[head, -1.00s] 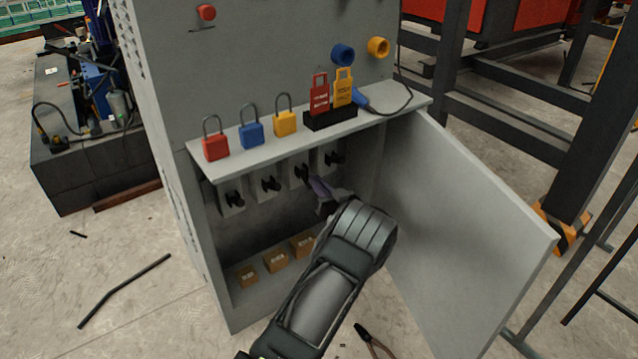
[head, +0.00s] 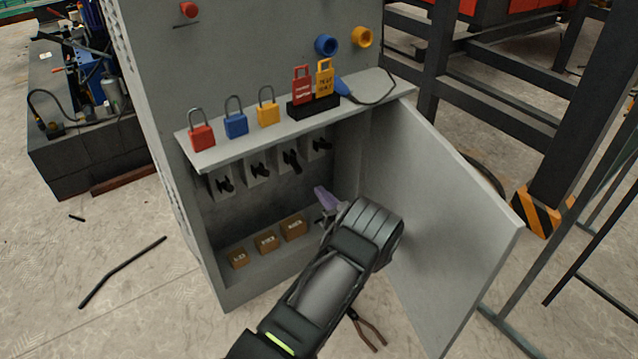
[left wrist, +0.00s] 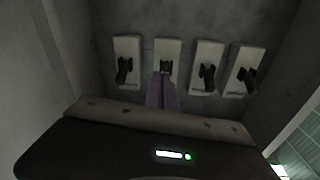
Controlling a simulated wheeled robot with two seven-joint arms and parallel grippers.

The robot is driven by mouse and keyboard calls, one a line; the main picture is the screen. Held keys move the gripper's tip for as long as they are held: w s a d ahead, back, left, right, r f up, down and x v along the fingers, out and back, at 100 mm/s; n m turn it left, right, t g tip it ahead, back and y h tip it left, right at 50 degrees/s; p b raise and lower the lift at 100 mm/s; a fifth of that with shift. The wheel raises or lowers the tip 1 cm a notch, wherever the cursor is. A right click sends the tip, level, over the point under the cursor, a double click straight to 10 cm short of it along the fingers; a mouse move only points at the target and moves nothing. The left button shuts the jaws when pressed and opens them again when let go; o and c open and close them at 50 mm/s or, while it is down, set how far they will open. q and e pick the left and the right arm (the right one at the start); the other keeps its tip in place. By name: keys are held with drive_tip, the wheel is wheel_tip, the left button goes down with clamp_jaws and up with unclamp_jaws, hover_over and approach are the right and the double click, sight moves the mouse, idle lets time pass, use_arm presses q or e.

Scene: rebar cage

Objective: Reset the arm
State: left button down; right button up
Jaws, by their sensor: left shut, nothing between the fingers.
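My left gripper (head: 322,197) reaches into the open grey cabinet (head: 168,190). Its purple fingers are shut and empty, below the row of black-handled switches on the cabinet's back wall. In the head view a gap shows between the fingertips and the third switch from the left (head: 291,160). In the left wrist view the shut fingers (left wrist: 163,90) point at the row and overlap the lower part of the second switch from the left (left wrist: 167,60); I cannot tell their distance from it. My right gripper is not in view.
Red (head: 202,138), blue (head: 236,125) and yellow (head: 268,114) padlocks stand on the shelf above, beside a black holder with tags. Small brown boxes (head: 267,242) sit on the cabinet floor. The open door (head: 440,220) stands right of my arm. Pliers (head: 370,332) lie on the ground.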

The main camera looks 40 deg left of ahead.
use_arm(q)
drive_tip(key=shift+f, duration=0.1)
idle(0.5)
